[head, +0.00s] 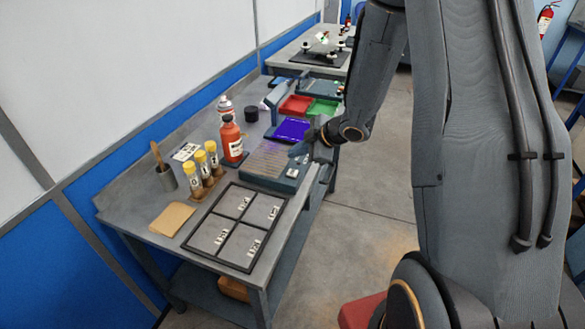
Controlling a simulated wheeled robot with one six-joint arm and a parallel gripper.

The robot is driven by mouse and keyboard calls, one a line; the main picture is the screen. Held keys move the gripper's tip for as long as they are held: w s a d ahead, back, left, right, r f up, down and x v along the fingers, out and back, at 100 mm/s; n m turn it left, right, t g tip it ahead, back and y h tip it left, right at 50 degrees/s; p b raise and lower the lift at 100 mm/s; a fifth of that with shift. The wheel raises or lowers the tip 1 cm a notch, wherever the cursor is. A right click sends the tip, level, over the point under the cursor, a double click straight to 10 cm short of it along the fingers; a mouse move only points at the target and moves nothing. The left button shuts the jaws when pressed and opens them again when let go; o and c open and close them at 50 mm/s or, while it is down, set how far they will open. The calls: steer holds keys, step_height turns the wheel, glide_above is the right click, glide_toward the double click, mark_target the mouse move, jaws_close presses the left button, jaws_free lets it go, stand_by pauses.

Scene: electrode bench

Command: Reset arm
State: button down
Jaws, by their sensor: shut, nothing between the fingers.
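My arm comes down from the top of the head view and bends toward the bench. My gripper (300,149) is at the arm's end, above the right end of a grey-blue flat device (265,165) on the bench. The gripper is small and dark here, with its fingers shut and nothing seen between them. Whether it touches the device cannot be told.
The grey bench (150,198) holds a four-part black-framed tray (238,222), yellow-capped vials (212,153), a red bottle (231,138), a purple tray (290,131), a red tray (296,105) and a green tray (322,108). Open floor (375,205) lies to the bench's right.

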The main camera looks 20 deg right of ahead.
steer(key=shift+r+p, duration=0.6)
steer(key=shift+r, duration=0.2)
steer(key=s+d+r+m+g+h+b, duration=0.1)
steer(key=s+d+r+m+h+b, duration=0.3)
steer(key=s+m, duration=0.35)
steer(key=s+a+m+g, duration=0.2)
steer(key=s+m, duration=0.2)
steer(key=s, duration=0.4)
steer(key=s+a+m+g+h+b, duration=0.1)
steer(key=s+a+m+g, duration=0.2)
steer(key=s, duration=0.5)
steer(key=shift+s+f+m, duration=0.15)
steer(key=shift+s+m, duration=0.15)
steer(key=shift+m, duration=0.55)
